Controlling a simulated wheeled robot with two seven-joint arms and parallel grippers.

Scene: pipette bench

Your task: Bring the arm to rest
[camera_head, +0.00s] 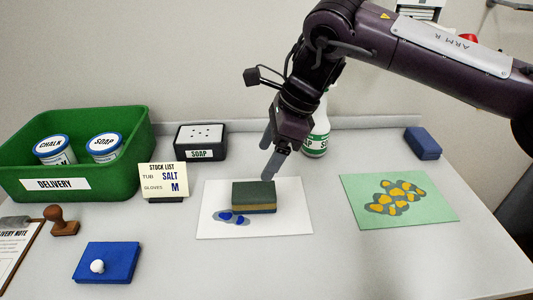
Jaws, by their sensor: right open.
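My right arm comes in from the upper right. Its gripper (275,155) is open and points down, just above and behind a green-and-tan sponge (254,197). Nothing shows between its fingers. The sponge lies on a white sheet (290,220) with blue blots (232,217) beside its front left edge. I cannot tell whether a fingertip touches the sponge. My left gripper does not show.
A green delivery bin (120,160) with chalk and soap tubs stands left. A soap box (201,142), a stock list card (163,178) and a spray bottle (317,135) stand behind. A green sheet (435,205) lies right, a blue pad (115,265) front left. The front middle is clear.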

